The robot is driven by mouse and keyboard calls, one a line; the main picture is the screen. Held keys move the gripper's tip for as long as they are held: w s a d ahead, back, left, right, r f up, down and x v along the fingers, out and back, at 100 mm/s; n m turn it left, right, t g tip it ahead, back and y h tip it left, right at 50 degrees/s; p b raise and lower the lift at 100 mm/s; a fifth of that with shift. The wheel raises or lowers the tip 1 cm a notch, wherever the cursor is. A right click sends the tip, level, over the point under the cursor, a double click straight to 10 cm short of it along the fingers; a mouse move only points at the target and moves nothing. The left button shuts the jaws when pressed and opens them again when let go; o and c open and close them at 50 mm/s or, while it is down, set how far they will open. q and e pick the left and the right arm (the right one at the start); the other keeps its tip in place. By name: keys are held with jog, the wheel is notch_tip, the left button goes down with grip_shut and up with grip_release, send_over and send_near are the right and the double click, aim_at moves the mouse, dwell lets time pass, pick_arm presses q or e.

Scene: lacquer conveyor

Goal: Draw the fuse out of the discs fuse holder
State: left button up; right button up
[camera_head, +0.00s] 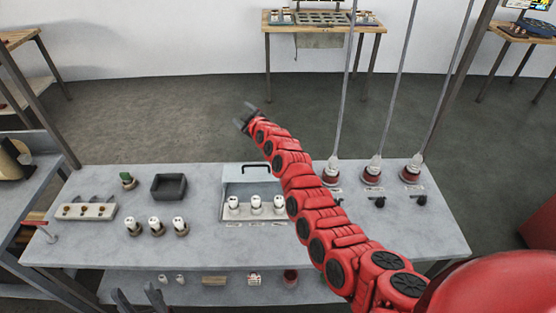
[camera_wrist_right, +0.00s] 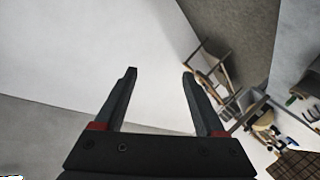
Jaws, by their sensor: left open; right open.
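A grey box (camera_head: 240,181) with its lid raised stands mid-table and holds three white fuses in a row: left fuse (camera_head: 233,203), middle fuse (camera_head: 256,202), right fuse (camera_head: 279,202). Small labels in front of them are too small to read, so I cannot tell which holder is the discs one. My right gripper (camera_head: 243,115) is open and empty, beyond the table's back edge; it also shows in the right wrist view (camera_wrist_right: 158,78). My left gripper (camera_head: 134,289) is open at the bottom left, partly cut off, near the table's front.
A dark tray (camera_head: 169,187), a green-topped piece (camera_head: 128,181) and a rack (camera_head: 87,211) lie further left. Three rods (camera_head: 394,80) rise from red-brown bases on the right. My right arm crosses beside the box.

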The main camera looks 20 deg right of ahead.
jog(key=s+a+n+g+y, duration=0.1)
jog(key=s+a+n+g, duration=0.25)
jog(key=n+g, duration=0.2)
jog(key=n+g+h, duration=0.4)
jog(key=n+g, duration=0.5)
jog(key=g, duration=0.1)
send_over(279, 198)
notch_tip(279, 198, down, 3)
jog(key=shift+t, duration=0.25)
notch_tip(279, 198, down, 15)
jog(key=p, duration=0.4)
jog(key=shift+a+f+p, duration=0.15)
jog(key=shift+p, duration=0.15)
jog(key=shift+f, duration=0.45)
grip_shut()
